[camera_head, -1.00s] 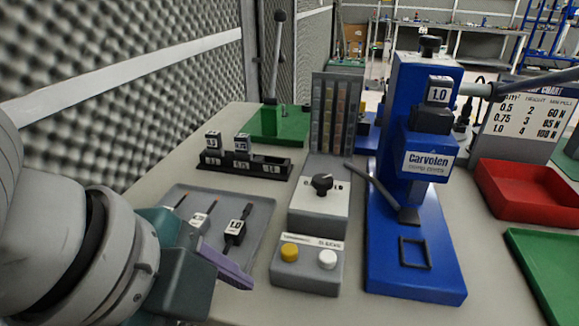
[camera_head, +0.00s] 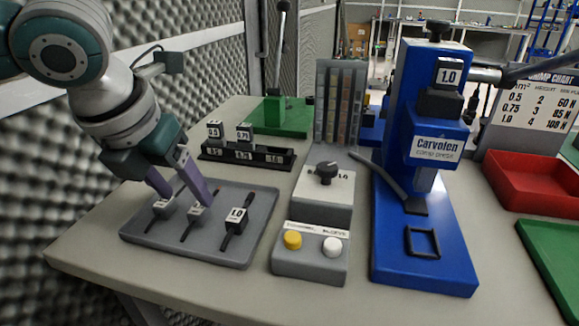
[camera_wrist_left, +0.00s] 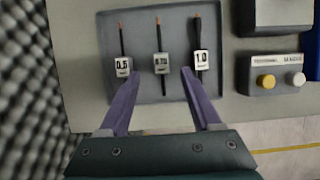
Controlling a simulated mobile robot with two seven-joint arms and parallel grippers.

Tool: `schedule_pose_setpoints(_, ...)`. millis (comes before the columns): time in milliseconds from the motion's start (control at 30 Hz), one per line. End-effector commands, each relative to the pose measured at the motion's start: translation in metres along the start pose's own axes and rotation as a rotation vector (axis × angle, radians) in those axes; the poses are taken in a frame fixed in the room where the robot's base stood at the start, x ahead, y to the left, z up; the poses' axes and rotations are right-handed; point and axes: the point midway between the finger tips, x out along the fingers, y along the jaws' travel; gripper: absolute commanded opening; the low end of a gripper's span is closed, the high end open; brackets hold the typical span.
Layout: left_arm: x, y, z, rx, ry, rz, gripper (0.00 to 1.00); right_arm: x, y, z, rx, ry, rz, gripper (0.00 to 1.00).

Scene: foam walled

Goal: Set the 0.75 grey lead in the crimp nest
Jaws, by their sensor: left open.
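The 0.75 lead (camera_wrist_left: 162,62) lies in the middle of the grey tray (camera_wrist_left: 181,97), between the 0.5 lead (camera_wrist_left: 122,66) and the 1.0 lead (camera_wrist_left: 201,62). My left gripper (camera_wrist_left: 161,75) is open and empty, its fingers pointing at the 0.75 lead from either side of its tag. In the head view the left gripper (camera_head: 186,197) is low over the tray, and a finger partly hides the 0.75 tag. The blue Carvolen press (camera_head: 428,170) carries a 1.0 block (camera_head: 449,76). A black square frame (camera_head: 422,242) is on its base. My right gripper is out of view.
A black rack (camera_head: 246,155) behind the tray holds the 0.5 and 0.75 blocks; its 1.0 place is empty. A dial box (camera_head: 323,188) and a button box (camera_head: 311,262) stand between tray and press. A red bin (camera_head: 530,183) and green tray (camera_head: 555,255) are at right.

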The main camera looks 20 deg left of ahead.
Motion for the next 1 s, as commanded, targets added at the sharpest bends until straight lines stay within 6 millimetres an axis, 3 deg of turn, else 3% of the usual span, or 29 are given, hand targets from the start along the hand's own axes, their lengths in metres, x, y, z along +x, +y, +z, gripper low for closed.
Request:
schedule_pose_setpoints(267, 0.043, -0.002, 0.001, -0.001, 0.001, -0.001, 0.65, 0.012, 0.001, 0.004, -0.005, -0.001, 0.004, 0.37)
schedule_pose_setpoints(567, 0.047, -0.002, 0.002, 0.002, -0.001, 0.0, 0.65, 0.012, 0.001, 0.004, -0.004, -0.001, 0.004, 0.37)
schedule_pose_setpoints(1000, 0.047, -0.002, 0.002, 0.001, -0.001, 0.0, 0.15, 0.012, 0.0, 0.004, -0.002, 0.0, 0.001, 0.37)
